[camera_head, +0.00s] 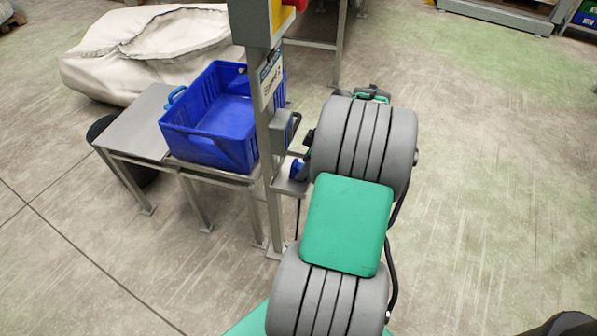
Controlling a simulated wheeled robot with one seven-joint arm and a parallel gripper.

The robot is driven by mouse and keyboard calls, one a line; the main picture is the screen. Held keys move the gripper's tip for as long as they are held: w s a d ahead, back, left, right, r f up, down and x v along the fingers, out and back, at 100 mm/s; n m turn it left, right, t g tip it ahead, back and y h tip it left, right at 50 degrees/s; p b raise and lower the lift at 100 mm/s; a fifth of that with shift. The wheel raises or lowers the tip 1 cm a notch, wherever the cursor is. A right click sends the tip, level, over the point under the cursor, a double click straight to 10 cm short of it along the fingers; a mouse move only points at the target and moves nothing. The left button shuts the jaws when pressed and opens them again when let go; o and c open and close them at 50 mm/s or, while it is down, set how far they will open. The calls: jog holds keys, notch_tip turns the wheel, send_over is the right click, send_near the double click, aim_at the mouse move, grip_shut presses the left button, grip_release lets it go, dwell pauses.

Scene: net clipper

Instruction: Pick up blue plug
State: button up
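A small blue piece, which looks like the blue plug (297,168), is at the small metal shelf on the grey post, left of my arm. My grey and green arm reaches up the picture and hides what is to the right of the plug. A small dark part (309,139) shows at the arm's left edge just above the plug; it may belong to my gripper. My gripper's fingers cannot be made out, so I cannot tell whether they are open or touch the plug.
The grey post (267,150) carries a small shelf (289,187) and a grey box (283,129). A blue crate (200,143) stands on a metal table (132,128) to the left. A large pale sack (110,55) lies behind.

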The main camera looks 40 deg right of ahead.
jog(key=shift+x, duration=1.1)
grip_shut()
